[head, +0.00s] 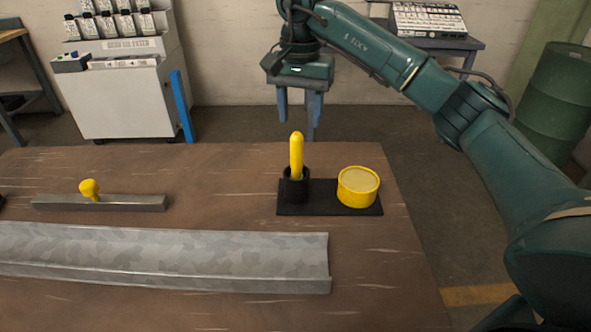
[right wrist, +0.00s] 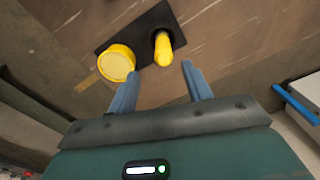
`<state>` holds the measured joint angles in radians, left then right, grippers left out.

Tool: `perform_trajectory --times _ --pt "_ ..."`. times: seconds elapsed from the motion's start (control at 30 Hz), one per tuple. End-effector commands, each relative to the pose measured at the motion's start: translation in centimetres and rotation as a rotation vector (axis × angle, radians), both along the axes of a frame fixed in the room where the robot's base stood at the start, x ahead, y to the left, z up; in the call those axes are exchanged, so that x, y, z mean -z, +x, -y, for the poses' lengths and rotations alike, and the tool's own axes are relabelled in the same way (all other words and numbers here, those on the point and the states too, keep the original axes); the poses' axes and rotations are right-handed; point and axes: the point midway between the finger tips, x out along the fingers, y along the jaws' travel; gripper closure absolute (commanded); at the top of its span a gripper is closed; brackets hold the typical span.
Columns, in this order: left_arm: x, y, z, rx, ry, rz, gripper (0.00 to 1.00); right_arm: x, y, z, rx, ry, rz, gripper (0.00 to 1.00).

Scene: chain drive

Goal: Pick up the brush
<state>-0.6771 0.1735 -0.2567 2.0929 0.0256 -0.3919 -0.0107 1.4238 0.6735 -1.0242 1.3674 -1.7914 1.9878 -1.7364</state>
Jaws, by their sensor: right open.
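The brush shows as an upright yellow handle (head: 296,153) standing in a black cup (head: 294,186) on a black base plate (head: 322,207). Its lower end is hidden in the cup. My right gripper (head: 299,112) is open and empty, pointing down above and behind the brush, apart from it. In the right wrist view the yellow handle (right wrist: 163,50) lies between and beyond the two blue fingers of the gripper (right wrist: 158,82). My left gripper is not in view.
A yellow round tin (head: 358,188) stands on the same plate, right of the cup. A grey metal channel (head: 160,258) lies along the table front. A metal bar with a yellow knob (head: 100,203) lies at left. The table right of the plate is narrow but clear.

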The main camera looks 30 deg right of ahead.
Motion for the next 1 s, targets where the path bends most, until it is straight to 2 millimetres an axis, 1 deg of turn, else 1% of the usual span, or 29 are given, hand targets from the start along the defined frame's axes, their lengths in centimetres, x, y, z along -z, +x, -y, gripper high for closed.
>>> perform_trajectory --times 0.03,0.1,0.27,0.4,0.5,0.6,0.7,0.87,0.9,1.0 --pt "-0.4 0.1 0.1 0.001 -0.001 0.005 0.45 0.7 0.0 0.0 0.000 0.000 -0.001 0.50" --pt "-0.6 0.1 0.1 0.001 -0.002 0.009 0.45 1.5 0.0 0.0 0.000 0.000 -0.001 0.50" --pt "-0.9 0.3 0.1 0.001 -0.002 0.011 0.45 2.5 0.0 -0.1 0.000 0.000 0.000 0.50" --pt "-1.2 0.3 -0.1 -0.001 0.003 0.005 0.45 4.3 0.0 -0.5 -0.001 0.001 -0.004 0.50" --pt "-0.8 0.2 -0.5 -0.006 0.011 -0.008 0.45 5.9 0.0 -0.6 0.000 0.001 -0.003 0.50" --pt "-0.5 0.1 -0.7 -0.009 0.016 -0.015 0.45 6.9 0.1 -0.5 0.001 0.001 -0.001 0.50" --pt "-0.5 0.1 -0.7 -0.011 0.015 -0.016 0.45 7.3 0.1 -0.5 0.001 0.001 0.002 0.50" --pt "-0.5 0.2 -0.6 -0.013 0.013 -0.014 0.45 7.3 0.1 -0.5 0.000 0.001 0.002 0.50" --pt "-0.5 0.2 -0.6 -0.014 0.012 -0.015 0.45 7.3 0.1 -0.5 0.000 0.001 0.002 0.51" --pt "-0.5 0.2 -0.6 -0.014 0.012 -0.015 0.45 7.3 0.1 -0.5 0.000 0.000 0.001 0.59"
